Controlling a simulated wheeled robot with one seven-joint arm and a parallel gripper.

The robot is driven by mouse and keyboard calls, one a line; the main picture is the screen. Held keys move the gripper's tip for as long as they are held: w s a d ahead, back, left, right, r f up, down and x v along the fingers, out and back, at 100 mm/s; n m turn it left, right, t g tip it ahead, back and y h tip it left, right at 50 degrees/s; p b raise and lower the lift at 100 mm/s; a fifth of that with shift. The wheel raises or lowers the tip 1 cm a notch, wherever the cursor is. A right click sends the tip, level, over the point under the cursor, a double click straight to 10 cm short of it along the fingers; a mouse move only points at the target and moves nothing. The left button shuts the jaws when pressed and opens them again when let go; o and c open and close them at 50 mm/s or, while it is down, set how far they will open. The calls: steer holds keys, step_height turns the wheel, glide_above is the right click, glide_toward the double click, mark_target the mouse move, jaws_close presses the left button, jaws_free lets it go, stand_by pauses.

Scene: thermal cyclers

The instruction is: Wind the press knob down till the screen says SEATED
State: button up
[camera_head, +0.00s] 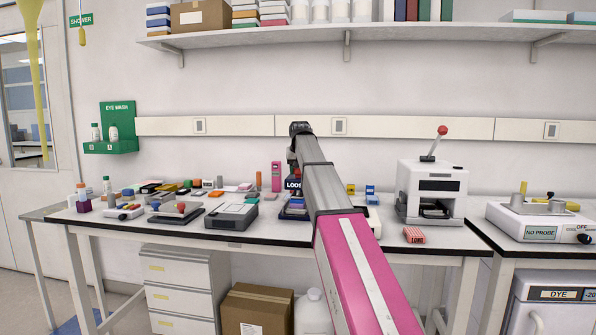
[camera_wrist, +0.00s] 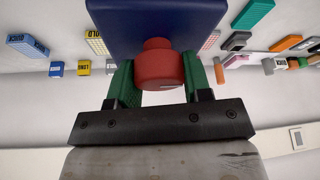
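The press, dark blue, stands on the bench behind my arm in the head view. Its screen (camera_head: 293,184) shows letters starting "LOOS"; my arm covers the end of the word and much of the press. In the wrist view the blue press body (camera_wrist: 158,22) fills the top middle, with the round red knob (camera_wrist: 160,66) in front of it. My gripper (camera_wrist: 160,75) has one green finger on each side of the knob. Both fingers appear to touch its sides, so it looks shut on the knob. The fingertips are hidden in the head view.
A white machine (camera_head: 432,190) with a red-tipped lever stands right of the press, with a pink LONG block (camera_head: 414,235) in front. A grey device (camera_head: 232,216) and many small coloured blocks crowd the bench to the left. A shelf (camera_head: 350,34) hangs above.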

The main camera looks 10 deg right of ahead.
mark_target(294, 179)
steer(key=shift+m+g+h, duration=0.2)
steer(key=shift+m+h, duration=0.35)
steer(key=shift+m, duration=0.9)
steer(key=shift+m+g+h, duration=0.2)
steer(key=shift+m+h, duration=0.35)
steer(key=shift+m, duration=0.9)
steer(key=o, duration=0.9)
steer(key=shift+o, duration=0.2)
steer(key=v, duration=1)
steer(key=shift+r, duration=0.35)
